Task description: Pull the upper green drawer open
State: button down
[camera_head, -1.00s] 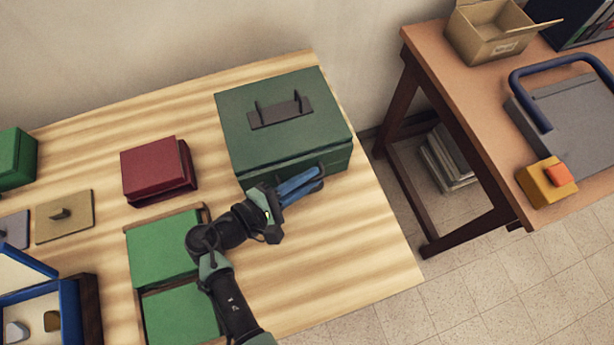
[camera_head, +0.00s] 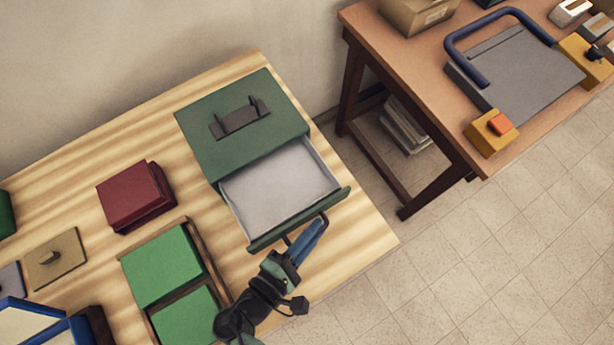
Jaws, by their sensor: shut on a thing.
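The dark green cabinet (camera_head: 262,150) stands at the back of the striped wooden table, with a dark handle (camera_head: 240,118) on its top. Its upper drawer (camera_head: 280,187) is pulled well out toward the front and shows an empty, pale grey inside. The drawer's green front (camera_head: 262,240) has a dark handle on its outer face. The part of the cabinet below the drawer is hidden.
A dark red box (camera_head: 134,196) and a tray with green blocks (camera_head: 160,262) lie left of the drawer. A tan plate with a knob (camera_head: 56,260) is further left. A second table (camera_head: 425,100) stands at right across a floor gap.

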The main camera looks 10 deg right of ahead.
jog(key=c, duration=1.2)
grip_release()
jog(key=b+v, duration=0.2)
jog(key=v, duration=1)
jog(key=shift+s+a+b, duration=0.25)
jog(key=shift+a+b, duration=0.05)
jog(key=shift+a, duration=0.1)
